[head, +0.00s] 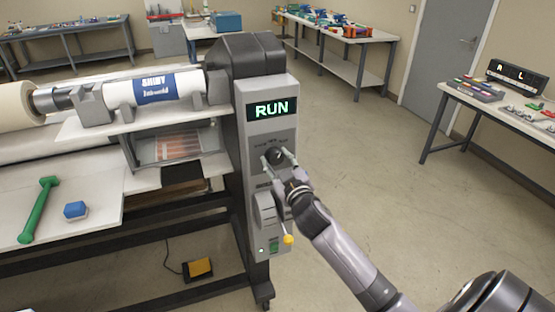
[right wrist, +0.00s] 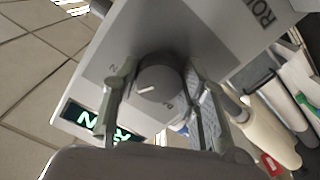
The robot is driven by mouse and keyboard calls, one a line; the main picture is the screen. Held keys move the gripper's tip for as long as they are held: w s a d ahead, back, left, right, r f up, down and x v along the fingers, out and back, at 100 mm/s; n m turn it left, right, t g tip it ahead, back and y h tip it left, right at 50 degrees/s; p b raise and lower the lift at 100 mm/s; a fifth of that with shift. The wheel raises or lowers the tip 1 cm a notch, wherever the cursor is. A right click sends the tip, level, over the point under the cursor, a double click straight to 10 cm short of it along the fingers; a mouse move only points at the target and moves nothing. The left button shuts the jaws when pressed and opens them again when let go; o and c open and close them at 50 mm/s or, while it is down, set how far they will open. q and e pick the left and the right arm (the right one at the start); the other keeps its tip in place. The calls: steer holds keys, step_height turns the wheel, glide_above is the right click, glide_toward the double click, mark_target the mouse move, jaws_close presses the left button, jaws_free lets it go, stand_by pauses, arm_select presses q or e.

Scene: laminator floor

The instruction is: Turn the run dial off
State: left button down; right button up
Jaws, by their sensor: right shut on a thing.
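The run dial (head: 276,154) is a dark round knob on the grey control panel (head: 283,96) of the laminator. The lit display (head: 272,109) above it reads RUN in green. My right gripper (head: 278,160) reaches in from the lower right and is shut on the dial, one finger on each side. In the right wrist view the dial (right wrist: 160,82) sits between the two fingers, with a short white pointer mark on its face. The labels around it are partly hidden by the fingers. My left gripper is not in view.
Below the dial is a lever with a yellow knob (head: 288,239), close to my right arm. A yellow foot pedal (head: 199,268) lies on the floor. A green tool (head: 38,210) and a blue block (head: 76,210) lie on the laminator's table. The floor to the right is clear.

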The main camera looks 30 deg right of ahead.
steer(key=n+p, duration=0.1)
steer(key=n, duration=0.4)
steer(key=shift+n, duration=0.3)
stand_by(0.4)
steer(key=o, duration=1.2)
steer(key=shift+c, duration=0.2)
steer(key=shift+s, duration=0.3)
steer(key=v, duration=1.1)
steer(key=shift+s, duration=0.2)
